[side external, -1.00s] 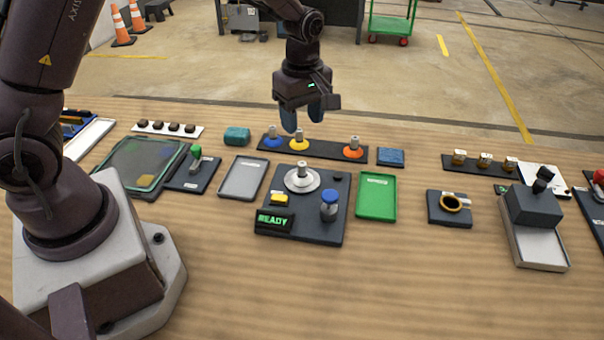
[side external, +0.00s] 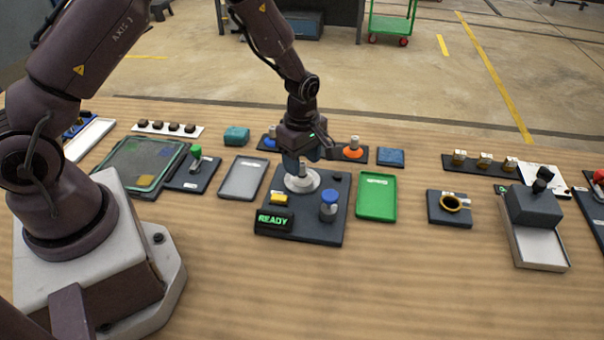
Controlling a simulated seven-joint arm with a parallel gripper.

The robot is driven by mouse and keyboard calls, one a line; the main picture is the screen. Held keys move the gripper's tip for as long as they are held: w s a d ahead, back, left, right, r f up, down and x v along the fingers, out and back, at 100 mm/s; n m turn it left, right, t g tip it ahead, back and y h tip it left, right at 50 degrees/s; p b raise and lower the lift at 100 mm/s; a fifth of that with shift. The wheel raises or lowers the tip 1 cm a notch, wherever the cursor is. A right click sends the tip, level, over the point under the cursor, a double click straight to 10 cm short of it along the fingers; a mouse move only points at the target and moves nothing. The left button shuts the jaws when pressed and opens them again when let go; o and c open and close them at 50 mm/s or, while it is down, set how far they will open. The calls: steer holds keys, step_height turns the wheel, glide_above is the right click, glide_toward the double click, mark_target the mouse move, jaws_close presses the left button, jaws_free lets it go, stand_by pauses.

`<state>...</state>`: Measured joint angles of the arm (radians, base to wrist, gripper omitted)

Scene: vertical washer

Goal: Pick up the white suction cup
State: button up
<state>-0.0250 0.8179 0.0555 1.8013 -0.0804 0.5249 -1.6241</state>
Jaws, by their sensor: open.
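The white suction cup (side external: 302,183) is a round white disc with a grey post on top. It sits on the dark plate (side external: 318,228) in the middle of the table. My gripper (side external: 303,168) is open and low, right at the cup's post, with its fingers about the post. I cannot tell whether the fingers touch the post. The orange cup (side external: 353,150) stands on the dark rack behind, and the blue cup (side external: 269,141) shows at the rack's left end. The yellow cup is hidden behind my gripper.
The dark plate also carries a yellow button (side external: 279,199), a READY display (side external: 273,220) and a blue-capped vial (side external: 328,205). A grey tray (side external: 244,178) lies to the left and a green tray (side external: 376,200) to the right. Bare wood lies in front.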

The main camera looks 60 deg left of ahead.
steer(key=shift+f, duration=0.95)
steer(key=shift+c, duration=0.2)
jaws_close()
